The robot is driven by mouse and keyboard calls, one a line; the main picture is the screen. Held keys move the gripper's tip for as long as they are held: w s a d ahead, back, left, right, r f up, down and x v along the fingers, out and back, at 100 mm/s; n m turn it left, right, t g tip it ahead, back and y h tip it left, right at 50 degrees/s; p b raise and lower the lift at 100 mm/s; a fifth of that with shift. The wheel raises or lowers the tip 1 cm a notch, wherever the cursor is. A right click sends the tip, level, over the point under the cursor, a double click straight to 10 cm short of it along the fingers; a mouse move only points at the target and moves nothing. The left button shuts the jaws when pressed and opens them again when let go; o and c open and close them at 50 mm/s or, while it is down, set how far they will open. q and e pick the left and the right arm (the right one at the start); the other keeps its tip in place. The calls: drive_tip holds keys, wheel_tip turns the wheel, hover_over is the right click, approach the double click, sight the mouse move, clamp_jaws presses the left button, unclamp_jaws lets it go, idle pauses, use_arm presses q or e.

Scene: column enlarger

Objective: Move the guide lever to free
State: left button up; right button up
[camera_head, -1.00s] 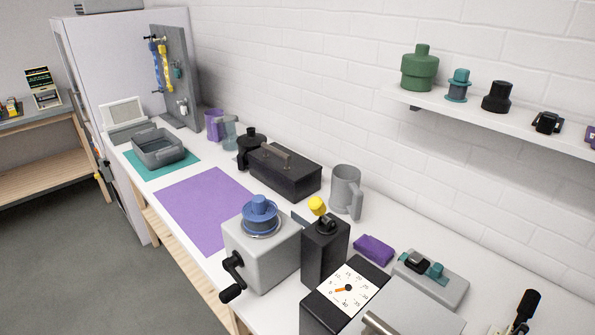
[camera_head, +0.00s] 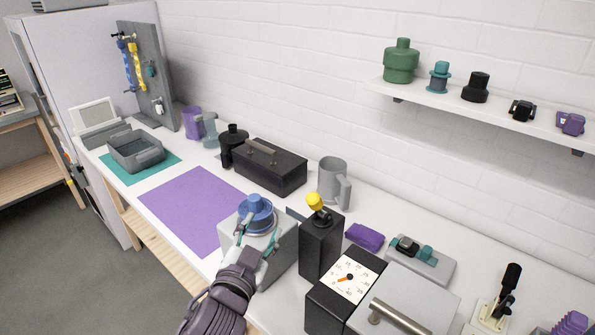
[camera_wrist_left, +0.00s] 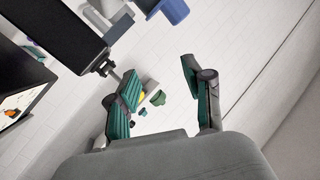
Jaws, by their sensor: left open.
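No label marks a guide lever, so I cannot tell which part it is. A lever with a yellow knob (camera_head: 315,199) sticks up from a black box (camera_head: 321,245), and a black-handled lever (camera_head: 509,280) stands upright on a pale base at the right. My left gripper (camera_head: 257,238) is open in front of the grey box (camera_head: 285,252) with the blue spool top (camera_head: 256,210), and it hides the crank side. In the left wrist view its fingers (camera_wrist_left: 158,76) are apart with nothing between them. My right gripper is not in view.
A dial timer (camera_head: 348,279) and a grey lidded box (camera_head: 420,300) stand close to the black box. The purple mat (camera_head: 190,208) is clear.

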use_arm(q)
drive_tip(key=d+r+m+t+h, duration=0.1)
drive_tip(key=d+r+m+h, duration=0.5)
drive_tip(key=r, duration=0.3)
drive_tip(key=d+r+m+t+h, duration=0.1)
drive_tip(key=d+r+m+h, duration=0.45)
drive_tip(key=r, duration=0.25)
drive_tip(key=s+d+r+m+g+h, duration=0.4)
drive_tip(key=s+d+m+g+h, duration=0.4)
drive_tip(key=m+g, duration=0.6)
drive_tip(key=m+y, duration=1.1)
drive_tip(key=y, duration=0.8)
approach(312, 197)
drive_tip(key=shift+g+h, duration=0.25)
drive_tip(key=shift+g, duration=0.05)
drive_tip(key=shift+w+a+x, duration=0.1)
drive_tip(key=shift+w+x, duration=0.05)
drive_tip(key=shift+x, duration=1.25)
drive_tip(key=shift+w+a+x, duration=0.15)
drive_tip(key=shift+x, duration=2.75)
drive_tip(key=shift+w+d+f+b, duration=0.15)
drive_tip(key=shift+f+b, duration=0.15)
drive_tip(key=shift+b, duration=0.35)
